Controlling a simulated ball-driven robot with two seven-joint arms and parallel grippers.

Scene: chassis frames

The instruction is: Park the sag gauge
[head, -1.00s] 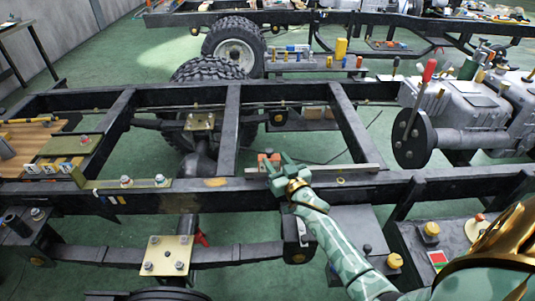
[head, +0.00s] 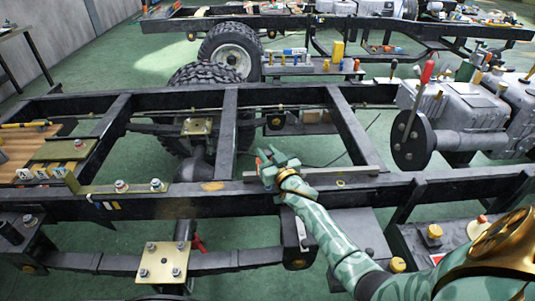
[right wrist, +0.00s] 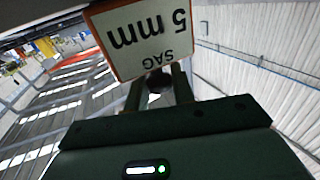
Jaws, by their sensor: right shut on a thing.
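The sag gauge shows in the right wrist view as a white plate with an orange edge, marked "SAG 5 mm" (right wrist: 148,38), upside down in that picture. A round dark stem below the plate sits between the fingers of my right gripper (right wrist: 160,88), which is shut on it. In the head view my right gripper (head: 276,163) is over the near black chassis rail, beside a pale flat bar (head: 335,171) on that rail. Only a small orange bit of the gauge shows there, mostly hidden by the fingers. My left gripper is out of view.
The near chassis rail (head: 420,190) crosses the view, with crossmembers behind it. An olive bracket with bolts (head: 120,190) and a wooden board (head: 18,150) are at left. A grey gearbox (head: 460,115) with a red-handled lever stands at right. Green floor shows between the rails.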

